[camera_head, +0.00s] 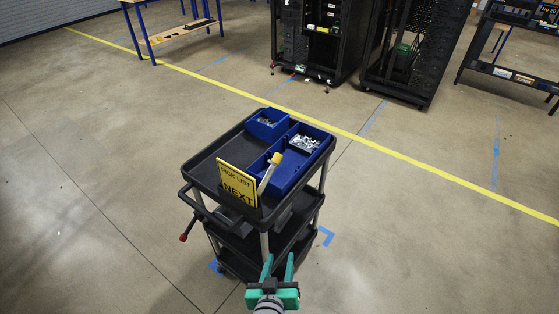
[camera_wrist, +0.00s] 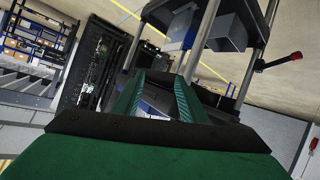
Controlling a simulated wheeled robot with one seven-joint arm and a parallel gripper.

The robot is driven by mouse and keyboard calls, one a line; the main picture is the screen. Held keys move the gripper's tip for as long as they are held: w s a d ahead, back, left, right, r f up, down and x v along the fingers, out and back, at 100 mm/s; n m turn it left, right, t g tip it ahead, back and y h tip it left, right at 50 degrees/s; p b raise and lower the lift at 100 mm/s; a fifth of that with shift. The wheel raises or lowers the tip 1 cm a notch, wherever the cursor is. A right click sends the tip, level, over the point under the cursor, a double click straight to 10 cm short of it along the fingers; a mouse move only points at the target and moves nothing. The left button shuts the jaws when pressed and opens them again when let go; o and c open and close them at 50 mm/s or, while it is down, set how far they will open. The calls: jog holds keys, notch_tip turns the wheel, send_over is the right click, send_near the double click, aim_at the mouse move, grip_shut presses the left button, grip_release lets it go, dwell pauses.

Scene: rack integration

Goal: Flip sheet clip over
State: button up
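A yellow sign sheet (camera_head: 238,183) reading "PICK LIST" and "NEXT" stands tilted at the near edge of a black cart's top tray. I cannot tell a separate clip on it, and I do not recognise the sheet in the wrist view. My gripper (camera_head: 279,260) is low in front of the cart, below and right of the sheet and apart from it. Its two green fingers are spread with a gap between them. In the wrist view the open fingers (camera_wrist: 158,90) point toward the cart's posts, with nothing seen held between them.
The black cart (camera_head: 207,163) has lower shelves and a red-knobbed handle at left. Blue bins (camera_head: 285,178) and a yellow-topped pale stick (camera_head: 269,171) are on its top. Black racks (camera_head: 322,45) stand behind a yellow floor line. Floor on both sides is clear.

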jog(key=w+d+r+h, duration=0.2)
jog(key=w+r, duration=0.3)
jog(key=w, duration=0.2)
jog(key=m+y, duration=0.1)
jog(key=m, duration=0.7)
send_near(278, 158)
jog(key=shift+t+y, duration=0.3)
jog(key=x, duration=1.1)
jog(key=shift+w+d+f, duration=0.1)
jog(key=shift+d+f, duration=0.15)
jog(key=shift+c, duration=0.4)
grip_shut()
